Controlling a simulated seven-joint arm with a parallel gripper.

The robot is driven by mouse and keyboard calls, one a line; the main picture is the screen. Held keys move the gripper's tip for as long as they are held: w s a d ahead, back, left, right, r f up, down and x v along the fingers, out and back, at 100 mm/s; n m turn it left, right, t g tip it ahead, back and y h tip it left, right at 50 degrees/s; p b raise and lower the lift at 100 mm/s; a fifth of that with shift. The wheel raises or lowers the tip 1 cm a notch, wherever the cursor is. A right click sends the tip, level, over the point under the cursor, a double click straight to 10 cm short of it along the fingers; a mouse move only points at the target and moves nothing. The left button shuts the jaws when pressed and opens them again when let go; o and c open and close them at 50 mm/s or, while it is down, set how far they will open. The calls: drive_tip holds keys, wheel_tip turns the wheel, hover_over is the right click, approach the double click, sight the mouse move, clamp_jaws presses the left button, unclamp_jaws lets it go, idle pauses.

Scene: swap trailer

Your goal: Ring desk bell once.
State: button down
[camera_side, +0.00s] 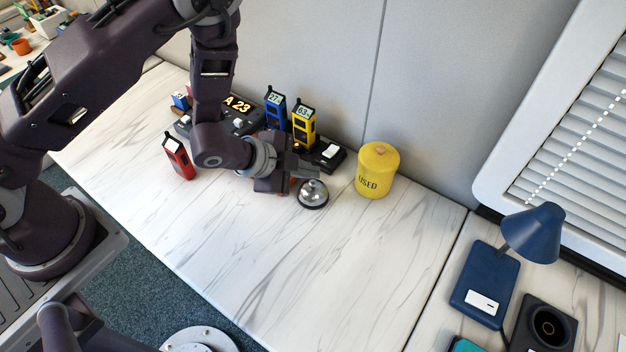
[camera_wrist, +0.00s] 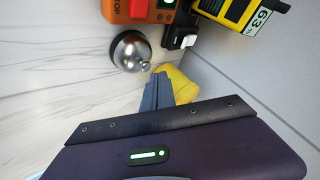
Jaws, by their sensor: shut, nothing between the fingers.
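The desk bell (camera_side: 313,193), a silver dome on a dark base, stands upright on the marble-look counter. In the wrist view the bell (camera_wrist: 131,51) shows its dome and small top button, just beyond and left of the fingertips. My gripper (camera_side: 312,170) is beside the bell, on its far side in the side view, with the fingers roughly level. In the wrist view my gripper (camera_wrist: 158,78) has its fingers together with nothing between them. The fingertips look close to the bell's button; whether they touch it I cannot tell.
An orange box with a red button (camera_wrist: 138,10) stands close to the bell. Yellow (camera_side: 303,125), blue (camera_side: 276,108) and red (camera_side: 179,157) handheld devices stand nearby. A yellow canister marked USED (camera_side: 377,172) is right of the bell. The front counter is clear.

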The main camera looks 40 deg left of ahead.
drive_tip(key=shift+r, duration=2.5)
drive_tip(key=s+a+r+n+y, duration=0.2)
drive_tip(key=a+r+n, duration=0.25)
drive_tip(key=r, duration=0.45)
drive_tip(key=s+a+r+n+y, duration=0.15)
drive_tip(key=a+r+n, duration=0.3)
drive_tip(key=r, duration=0.45)
drive_tip(key=s+a+r+n+g, duration=0.1)
drive_tip(key=s+r+n, duration=0.1)
drive_tip(key=s, duration=0.8)
drive_tip(key=s+a+r+n+g, duration=0.1)
drive_tip(key=s+r, duration=0.3)
drive_tip(key=s, duration=0.7)
drive_tip(key=shift+s+a+r+n+g, duration=0.2)
drive_tip(key=shift+a+r+n+g, duration=0.2)
drive_tip(key=shift+a+n, duration=0.45)
